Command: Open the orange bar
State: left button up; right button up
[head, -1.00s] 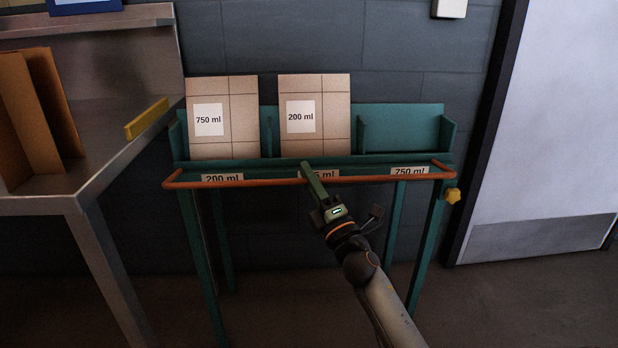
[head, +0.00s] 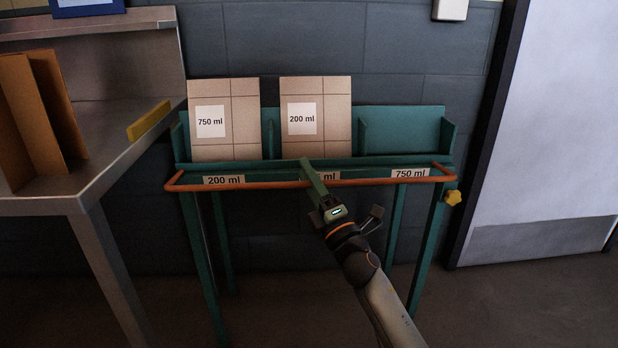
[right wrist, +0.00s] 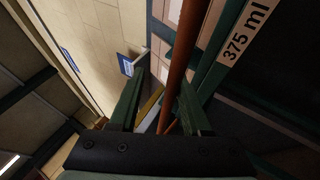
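The orange bar (head: 250,185) runs along the front of a green rack (head: 400,161), just below its size labels. My right gripper (head: 307,168) is at the middle of the bar and partly covers the middle label. In the right wrist view, the bar (right wrist: 181,70) passes between the two green fingers of my right gripper (right wrist: 160,105). The fingers stand apart with a gap on both sides of the bar. The left gripper is not in view.
Two cartons, marked 750 ml (head: 240,135) and 200 ml (head: 335,115), stand in the rack; its right bay is empty. A yellow knob (head: 453,197) is at the rack's right end. A metal table (head: 95,150) with brown boards stands at left.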

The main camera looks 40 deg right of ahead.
jog(key=shift+d+f, duration=0.1)
jog(key=shift+s+f, duration=0.1)
jog(key=shift+s, duration=0.15)
jog(key=b+v, duration=0.2)
jog(key=v, duration=1)
